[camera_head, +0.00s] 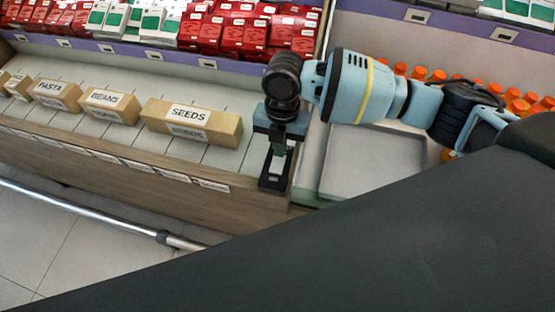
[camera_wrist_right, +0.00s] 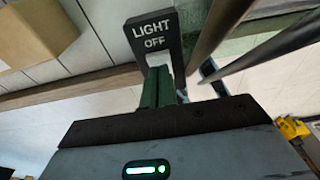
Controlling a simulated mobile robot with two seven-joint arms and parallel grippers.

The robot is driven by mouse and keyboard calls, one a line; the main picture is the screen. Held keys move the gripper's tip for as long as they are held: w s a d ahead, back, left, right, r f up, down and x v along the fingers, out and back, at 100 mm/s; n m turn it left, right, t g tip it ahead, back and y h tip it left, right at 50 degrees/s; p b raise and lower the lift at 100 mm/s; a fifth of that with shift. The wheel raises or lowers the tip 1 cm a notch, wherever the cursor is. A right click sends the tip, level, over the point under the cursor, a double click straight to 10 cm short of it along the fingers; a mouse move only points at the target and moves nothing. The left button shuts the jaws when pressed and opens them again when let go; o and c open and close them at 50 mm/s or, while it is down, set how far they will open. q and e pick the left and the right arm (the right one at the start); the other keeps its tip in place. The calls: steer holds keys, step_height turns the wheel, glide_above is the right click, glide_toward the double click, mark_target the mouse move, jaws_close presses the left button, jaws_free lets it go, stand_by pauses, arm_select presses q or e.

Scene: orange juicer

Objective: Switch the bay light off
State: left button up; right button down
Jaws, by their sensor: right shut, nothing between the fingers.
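A dark light switch plate (camera_head: 272,183) stands at the end of the wooden shelf front in the head view. In the right wrist view the dark plate (camera_wrist_right: 155,32) reads "LIGHT" and "OFF", with a pale face just below the lettering. My right gripper (camera_head: 279,152) points down over the switch. Its fingers (camera_wrist_right: 160,88) are shut and empty, with their tips close to the pale face. I cannot tell whether they touch it. The fingers hide part of the switch. My left gripper is not in view.
Cardboard boxes labelled SEEDS (camera_head: 190,122), BEANS (camera_head: 109,105) and PASTA (camera_head: 57,94) stand on the shelf left of the switch. Red boxes (camera_head: 235,30) fill the shelf behind. A grey tray (camera_head: 372,163) and orange-capped bottles (camera_head: 437,76) are at right.

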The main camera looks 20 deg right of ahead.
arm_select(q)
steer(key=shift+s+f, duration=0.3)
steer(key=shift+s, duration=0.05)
arm_select(e)
steer(key=shift+f, duration=0.85)
steer(key=shift+r, duration=0.1)
steer(key=shift+r+p, duration=1.95)
steer(key=shift+r, duration=1.55)
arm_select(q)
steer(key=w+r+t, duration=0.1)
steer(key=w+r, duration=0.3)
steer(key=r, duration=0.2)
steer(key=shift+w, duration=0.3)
arm_select(e)
steer(key=shift+f, duration=0.1)
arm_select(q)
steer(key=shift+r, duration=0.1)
